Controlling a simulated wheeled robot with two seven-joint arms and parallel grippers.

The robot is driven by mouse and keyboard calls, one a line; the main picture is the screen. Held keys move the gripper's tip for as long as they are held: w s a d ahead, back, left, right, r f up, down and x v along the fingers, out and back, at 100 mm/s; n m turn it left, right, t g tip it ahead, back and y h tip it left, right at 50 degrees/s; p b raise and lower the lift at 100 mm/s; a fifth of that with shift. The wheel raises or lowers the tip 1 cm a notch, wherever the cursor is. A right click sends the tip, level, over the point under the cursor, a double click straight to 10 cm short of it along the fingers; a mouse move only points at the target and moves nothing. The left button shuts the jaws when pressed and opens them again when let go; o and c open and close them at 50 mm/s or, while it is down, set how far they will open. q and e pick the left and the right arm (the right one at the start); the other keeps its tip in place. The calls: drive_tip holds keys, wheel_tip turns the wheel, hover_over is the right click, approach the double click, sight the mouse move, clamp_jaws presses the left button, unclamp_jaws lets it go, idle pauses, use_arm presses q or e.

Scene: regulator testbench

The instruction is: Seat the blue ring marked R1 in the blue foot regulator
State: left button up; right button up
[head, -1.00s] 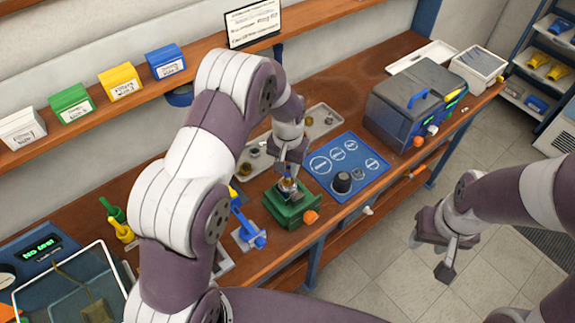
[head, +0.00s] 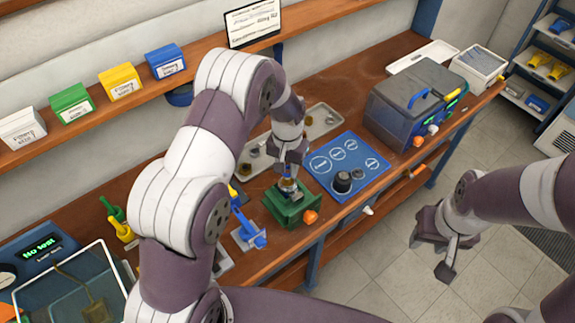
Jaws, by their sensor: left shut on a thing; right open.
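My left gripper (head: 289,184) points down over the green fixture (head: 285,210) on the wooden bench. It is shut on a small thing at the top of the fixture. A small metallic part with a brassy base shows at the fingertips, but it is too small and covered to tell whether it is the ring R1. The blue foot regulator cannot be made out clearly; what sits in the fixture is mostly hidden by the gripper. My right gripper (head: 446,256) is open and empty over the floor, right of the bench.
A blue mat (head: 350,166) with white circles holds a dark cylindrical part (head: 342,183). Metal trays (head: 322,121) lie behind it. A blue tool stand (head: 248,235) stands left of the fixture. A grey machine (head: 412,105) stands at the back right.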

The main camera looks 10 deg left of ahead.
sight(287, 175)
use_arm(q)
drive_tip(key=shift+f+b, duration=1.1)
drive_tip(key=shift+f, duration=0.75)
idle(1.1)
drive_tip(key=o, duration=1.6)
drive_tip(key=shift+c, duration=0.2)
drive_tip(key=shift+r+p, duration=3.05)
drive_tip(key=shift+r, duration=1.05)
drive_tip(key=shift+f, duration=0.1)
